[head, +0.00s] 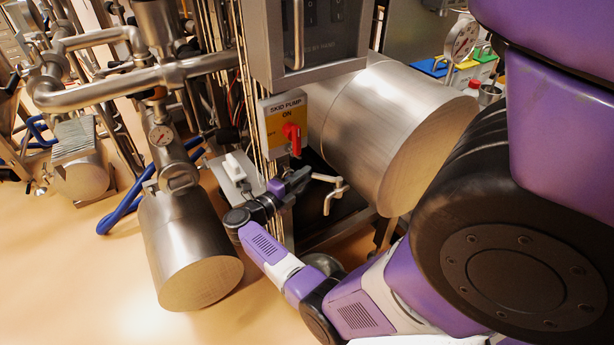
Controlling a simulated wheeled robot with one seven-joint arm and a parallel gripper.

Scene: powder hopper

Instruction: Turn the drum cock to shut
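A silver drum cock (337,191) with a small bar-like handle sits low below the large steel drum (385,125), just right of the middle of the head view. Its exact handle angle is hard to read at this size. My gripper (299,180) is at the end of my purple arm, just left of the cock and close to it. Whether its fingers touch the cock handle cannot be told. The fingers are small and dark against the frame behind, so their opening does not show clearly.
A skid pump panel (284,125) with a red switch (292,138) is above my gripper. A white switch box (235,168) is to its left. A steel motor-like cylinder (188,250) and blue hoses (124,212) are at left. The floor at lower left is clear.

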